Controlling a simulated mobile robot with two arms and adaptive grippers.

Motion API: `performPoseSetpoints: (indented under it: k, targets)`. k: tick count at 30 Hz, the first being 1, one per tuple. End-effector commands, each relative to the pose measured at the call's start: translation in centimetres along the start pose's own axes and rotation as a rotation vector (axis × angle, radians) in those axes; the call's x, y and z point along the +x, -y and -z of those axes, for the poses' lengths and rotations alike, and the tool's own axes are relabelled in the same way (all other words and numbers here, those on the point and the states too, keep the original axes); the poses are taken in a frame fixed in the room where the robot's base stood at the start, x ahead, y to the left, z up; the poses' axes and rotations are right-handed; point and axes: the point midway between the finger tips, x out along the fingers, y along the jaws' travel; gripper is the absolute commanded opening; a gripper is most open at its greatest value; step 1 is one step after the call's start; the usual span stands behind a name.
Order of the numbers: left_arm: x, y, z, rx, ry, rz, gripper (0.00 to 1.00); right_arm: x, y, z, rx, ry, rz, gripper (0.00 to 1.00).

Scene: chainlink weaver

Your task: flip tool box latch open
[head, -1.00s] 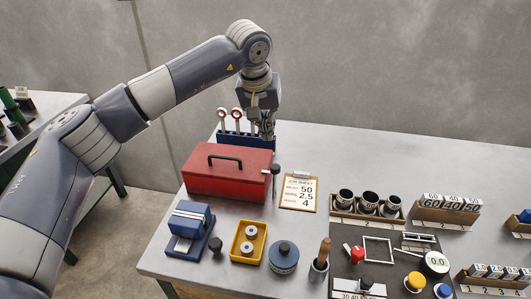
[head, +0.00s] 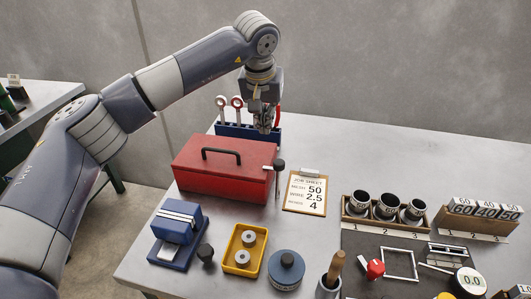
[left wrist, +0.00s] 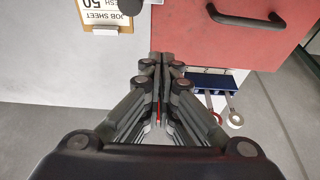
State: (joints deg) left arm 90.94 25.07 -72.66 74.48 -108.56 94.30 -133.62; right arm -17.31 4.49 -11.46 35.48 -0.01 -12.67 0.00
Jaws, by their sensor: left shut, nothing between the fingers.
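The closed red tool box (head: 215,178) with a black top handle sits at the back left of the bench. My left gripper (head: 266,130) is shut and empty, pointing down behind the box's right end, apart from the lever. In the left wrist view, the shut fingertips (left wrist: 161,58) show near the edge of the red box (left wrist: 235,45). My right gripper is not in view.
A blue wrench rack (head: 230,131) stands behind the box, close to my left gripper. A job sheet clipboard (head: 305,192) lies right of the lever. A blue block device (head: 177,232) and a yellow tray (head: 240,265) stand in front. The bench behind the clipboard is clear.

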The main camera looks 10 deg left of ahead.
Motion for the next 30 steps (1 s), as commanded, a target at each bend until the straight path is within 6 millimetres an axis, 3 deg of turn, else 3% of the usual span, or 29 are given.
performPoseSetpoints:
  k: [8,20,30]
  targets:
    - [1.6,0.0,0.0,-0.001,0.003,0.001,0.00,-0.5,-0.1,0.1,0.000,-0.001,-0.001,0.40]
    - [9.9,-0.1,-0.1,-0.001,0.006,0.000,0.00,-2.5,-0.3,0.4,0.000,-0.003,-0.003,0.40]
    - [8.8,0.0,-3.1,0.002,0.001,-0.001,0.00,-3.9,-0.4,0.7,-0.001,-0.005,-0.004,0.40]
